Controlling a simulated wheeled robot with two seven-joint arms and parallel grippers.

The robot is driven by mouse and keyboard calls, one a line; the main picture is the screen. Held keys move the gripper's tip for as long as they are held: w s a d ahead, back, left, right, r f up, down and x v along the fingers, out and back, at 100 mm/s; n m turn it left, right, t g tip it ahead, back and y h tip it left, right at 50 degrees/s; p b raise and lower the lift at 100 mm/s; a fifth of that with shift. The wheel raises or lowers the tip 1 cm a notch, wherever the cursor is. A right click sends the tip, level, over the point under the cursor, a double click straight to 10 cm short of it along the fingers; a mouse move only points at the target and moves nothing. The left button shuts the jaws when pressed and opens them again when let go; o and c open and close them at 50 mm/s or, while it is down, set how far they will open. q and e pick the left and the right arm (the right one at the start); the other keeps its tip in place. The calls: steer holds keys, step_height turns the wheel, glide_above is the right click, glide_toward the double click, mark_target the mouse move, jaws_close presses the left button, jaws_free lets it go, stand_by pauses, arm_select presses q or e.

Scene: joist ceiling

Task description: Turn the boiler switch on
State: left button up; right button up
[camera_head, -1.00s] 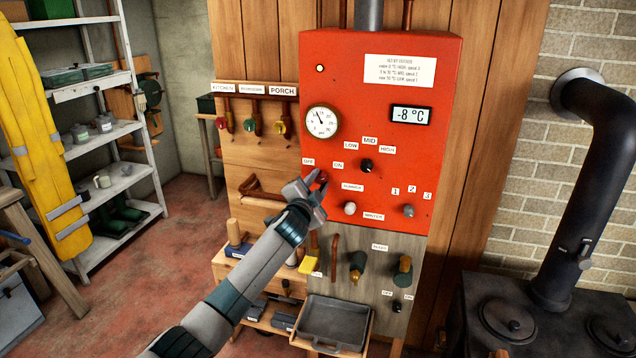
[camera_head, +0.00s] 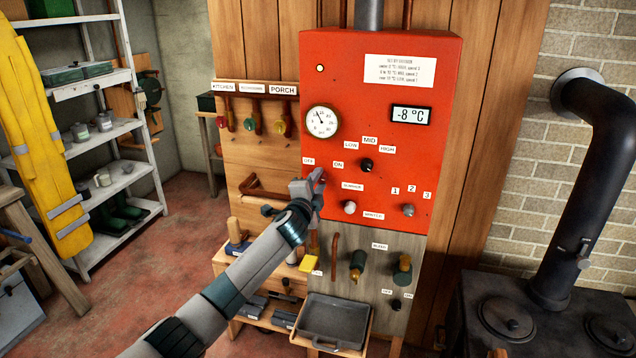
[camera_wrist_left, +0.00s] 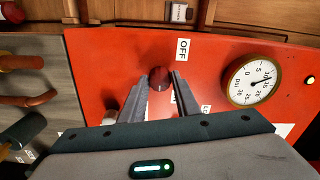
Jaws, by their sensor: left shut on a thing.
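The red boiler panel (camera_head: 440,75) stands against the wood wall. Its switch is a dark red knob (camera_wrist_left: 158,80), seen between my fingertips in the left wrist view, next to the OFF label (camera_wrist_left: 182,48). In the head view the OFF label (camera_head: 308,161) and the ON label (camera_head: 338,165) sit just above my left gripper (camera_head: 316,183). The fingers are shut on the knob and hide most of it there. Which way the knob points cannot be told. My right gripper is not in view.
A pressure gauge (camera_head: 322,121), a black speed knob (camera_head: 366,165), a pale knob (camera_head: 349,207) and a grey knob (camera_head: 408,210) are on the panel nearby. Valves and a grey tray (camera_head: 333,322) are below. A black stove (camera_head: 545,310) stands at right.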

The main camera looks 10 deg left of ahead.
arm_select(q)
steer(key=o, duration=1)
steer(key=shift+o, duration=0.2)
steer(key=shift+s, duration=0.15)
steer(key=s+a+b, duration=0.2)
steer(key=s+b, duration=0.2)
steer(key=s, duration=1.3)
steer(key=shift+a+f, duration=0.1)
